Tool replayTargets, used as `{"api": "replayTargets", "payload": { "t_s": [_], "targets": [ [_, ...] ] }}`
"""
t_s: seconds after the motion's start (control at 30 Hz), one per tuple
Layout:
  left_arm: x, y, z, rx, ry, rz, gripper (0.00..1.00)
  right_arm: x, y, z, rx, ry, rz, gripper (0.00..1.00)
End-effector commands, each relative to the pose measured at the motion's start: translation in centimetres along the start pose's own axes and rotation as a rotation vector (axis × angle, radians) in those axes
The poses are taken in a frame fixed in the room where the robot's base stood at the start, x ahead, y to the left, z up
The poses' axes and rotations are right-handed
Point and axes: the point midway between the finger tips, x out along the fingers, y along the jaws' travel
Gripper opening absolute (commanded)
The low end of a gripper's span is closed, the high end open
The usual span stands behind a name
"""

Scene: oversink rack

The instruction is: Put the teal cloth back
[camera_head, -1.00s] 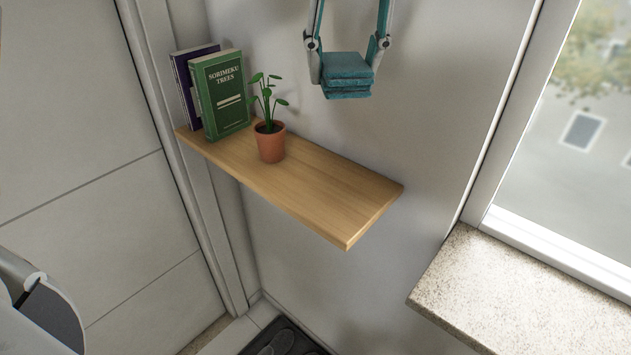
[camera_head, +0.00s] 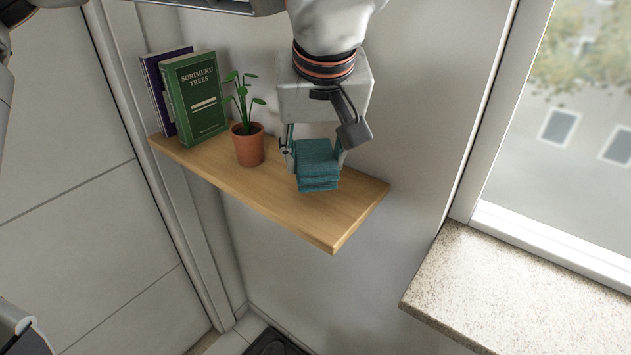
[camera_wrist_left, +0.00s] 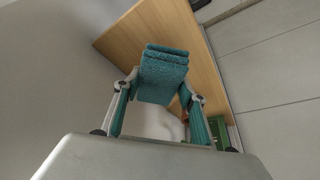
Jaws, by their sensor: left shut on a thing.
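The teal cloth (camera_head: 317,165) is a folded, stacked block. My left gripper (camera_head: 314,162) is shut on it, with one finger on each side. In the head view the cloth appears at the right half of the wooden shelf (camera_head: 345,205), right of the potted plant. I cannot tell whether its underside touches the board. In the left wrist view the cloth (camera_wrist_left: 162,76) sits between the two fingers, with the shelf (camera_wrist_left: 120,42) behind it.
A small plant in a terracotta pot (camera_head: 248,147) stands on the shelf left of the cloth. A green book (camera_head: 197,98) and a purple book (camera_head: 155,95) stand at the shelf's left end. A speckled stone sill (camera_head: 480,290) lies at the lower right by the window.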

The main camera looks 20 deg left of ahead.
Motion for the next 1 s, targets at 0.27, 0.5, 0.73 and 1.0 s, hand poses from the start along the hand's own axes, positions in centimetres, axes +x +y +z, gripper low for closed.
{"api": "replayTargets", "payload": {
  "t_s": [0.27,0.5,0.73,1.0],
  "targets": [
    [2.3,-0.1,1.0,0.001,-0.003,-0.002,0.24,0.1,0.1,-0.2,-0.003,0.006,0.002,0.22],
    [4.3,0.0,1.8,-0.001,-0.001,0.0,0.24,0.3,0.2,0.0,-0.008,0.004,0.004,0.22],
    [4.3,0.0,1.8,0.0,0.0,0.0,0.24,0.3,0.2,-0.1,-0.008,0.006,0.005,0.22],
    [4.4,0.0,1.9,0.0,0.0,0.0,0.58,0.3,0.2,-0.1,-0.007,0.007,0.006,0.22]
  ]
}}
